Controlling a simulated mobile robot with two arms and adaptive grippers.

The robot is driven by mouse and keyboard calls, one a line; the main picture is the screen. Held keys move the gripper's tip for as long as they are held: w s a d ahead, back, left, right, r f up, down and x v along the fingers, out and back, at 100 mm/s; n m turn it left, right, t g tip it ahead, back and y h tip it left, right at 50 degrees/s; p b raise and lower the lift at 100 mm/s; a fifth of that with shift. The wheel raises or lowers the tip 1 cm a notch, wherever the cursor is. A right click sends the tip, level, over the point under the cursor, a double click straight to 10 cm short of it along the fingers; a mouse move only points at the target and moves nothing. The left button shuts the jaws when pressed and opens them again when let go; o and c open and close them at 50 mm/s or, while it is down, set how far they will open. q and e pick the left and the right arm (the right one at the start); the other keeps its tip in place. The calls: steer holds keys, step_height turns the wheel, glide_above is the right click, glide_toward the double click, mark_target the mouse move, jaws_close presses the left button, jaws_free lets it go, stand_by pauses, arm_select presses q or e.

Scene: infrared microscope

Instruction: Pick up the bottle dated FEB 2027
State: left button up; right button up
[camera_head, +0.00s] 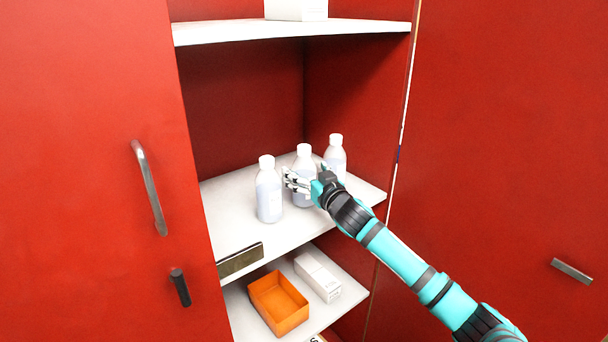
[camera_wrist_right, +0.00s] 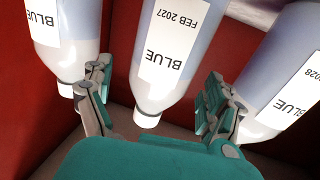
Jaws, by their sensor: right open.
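Three white-capped bottles with pale blue contents stand upright on the middle shelf. In the right wrist view, upside down, the middle bottle (camera_wrist_right: 165,60) reads BLUE, FEB 2027. In the head view the middle bottle (camera_head: 304,161) is partly behind my right gripper (camera_head: 293,181). My right gripper is open, its fingers on either side of that bottle in the wrist view (camera_wrist_right: 157,78); contact cannot be told. The bottle at the wrist view's right (camera_wrist_right: 280,75) shows 2028. My left gripper is not in view.
The other bottles stand close by, at left (camera_head: 268,195) and right (camera_head: 336,155) in the head view. The white shelf (camera_head: 235,225) sits between red cabinet walls. Below are an orange bin (camera_head: 283,315) and a white box (camera_head: 318,277). Another shelf (camera_head: 290,30) is above.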

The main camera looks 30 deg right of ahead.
steer(key=shift+w+d+f, duration=0.1)
steer(key=shift+w+f, duration=0.05)
steer(key=shift+w, duration=0.75)
steer(key=shift+s, duration=0.1)
steer(key=shift+c, duration=0.5)
steer(key=c, duration=1.3)
steer(key=shift+c, duration=0.7)
steer(key=shift+r, duration=0.25)
